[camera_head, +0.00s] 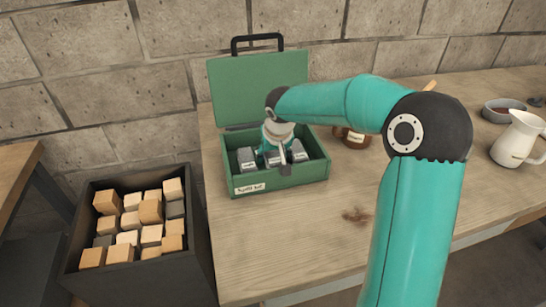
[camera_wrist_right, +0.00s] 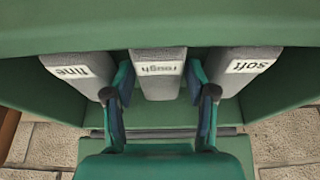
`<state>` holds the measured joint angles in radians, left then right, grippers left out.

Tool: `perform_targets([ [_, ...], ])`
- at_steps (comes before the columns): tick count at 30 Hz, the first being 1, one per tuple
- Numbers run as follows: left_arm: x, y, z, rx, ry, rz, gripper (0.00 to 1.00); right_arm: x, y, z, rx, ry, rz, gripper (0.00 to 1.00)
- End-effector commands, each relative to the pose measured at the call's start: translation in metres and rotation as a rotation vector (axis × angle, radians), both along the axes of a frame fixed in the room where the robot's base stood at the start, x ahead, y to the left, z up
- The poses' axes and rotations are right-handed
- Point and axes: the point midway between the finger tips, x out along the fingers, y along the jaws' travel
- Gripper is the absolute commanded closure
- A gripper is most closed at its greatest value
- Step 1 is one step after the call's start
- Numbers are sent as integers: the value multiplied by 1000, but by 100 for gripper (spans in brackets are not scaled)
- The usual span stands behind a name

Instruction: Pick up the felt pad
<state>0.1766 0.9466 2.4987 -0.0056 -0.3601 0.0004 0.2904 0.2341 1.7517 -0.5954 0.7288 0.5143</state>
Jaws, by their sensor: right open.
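Three grey blocks sit in a green open box (camera_head: 258,186). In the right wrist view their labels seem to read "fine" on the left block (camera_wrist_right: 78,74), "rough" on the middle block (camera_wrist_right: 158,88) and "soft" on the right block (camera_wrist_right: 243,70). No label that I can read says felt, so I cannot tell from it which is the felt pad. My right gripper (camera_wrist_right: 159,82) is open, with one finger on each side of the middle block. Whether the fingers touch it is unclear. In the head view my right gripper (camera_head: 275,155) reaches down into the box, partly hiding the blocks. My left gripper is out of view.
The box's raised lid (camera_head: 250,85) with a black handle stands behind. A dark bin (camera_head: 140,271) of wooden blocks is left of the table (camera_head: 290,235). A brown jar (camera_head: 355,138) stands right of the box. A white jug (camera_head: 518,140) and a bowl (camera_head: 502,111) are farther right.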

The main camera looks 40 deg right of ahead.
Motion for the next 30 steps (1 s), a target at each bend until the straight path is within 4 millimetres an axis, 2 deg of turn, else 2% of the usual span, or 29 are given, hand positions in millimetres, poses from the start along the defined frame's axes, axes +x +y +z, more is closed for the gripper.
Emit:
perform_targets([
  [29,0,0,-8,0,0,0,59,2,-1,-9,0,-1,0,44],
  [30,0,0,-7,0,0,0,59,2,-1,-9,0,-1,0,49],
])
